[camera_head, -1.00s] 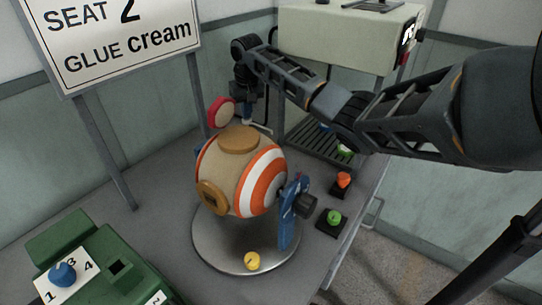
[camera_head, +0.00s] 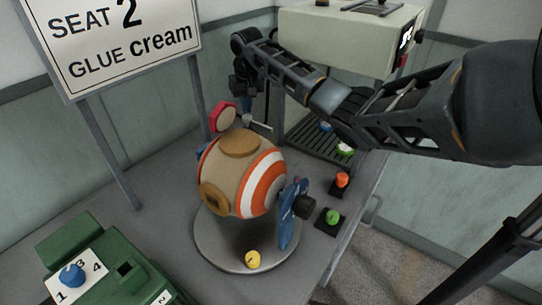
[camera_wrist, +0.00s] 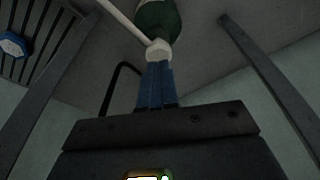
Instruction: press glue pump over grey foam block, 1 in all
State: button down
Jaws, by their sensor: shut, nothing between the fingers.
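The pump stands behind the striped ball in the head view, where its pale spout (camera_head: 260,122) shows. In the wrist view its white head (camera_wrist: 158,49) and long spout top a dark green bottle (camera_wrist: 158,18). My gripper (camera_wrist: 158,67) is shut and empty. Its blue fingers point at the white head and overlap it in the picture; I cannot tell whether they touch. In the head view my gripper (camera_head: 244,98) is above and beside the pump, with its fingertips hard to make out. I cannot make out a grey foam block; the ball hides part of the table.
The striped ball (camera_head: 262,184) sits on a round metal plate (camera_head: 222,245) with a blue bracket (camera_head: 287,222). A red hexagonal piece (camera_head: 223,116) is close to my gripper. A cream machine (camera_head: 340,40) stands behind, a green dial box (camera_head: 120,250) front left, buttons (camera_head: 333,216) at right.

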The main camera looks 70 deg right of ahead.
jog(key=shift+r, duration=0.15)
jog(key=shift+r+p, duration=0.35)
jog(key=shift+r, duration=2.55)
jog(key=shift+s, duration=0.1)
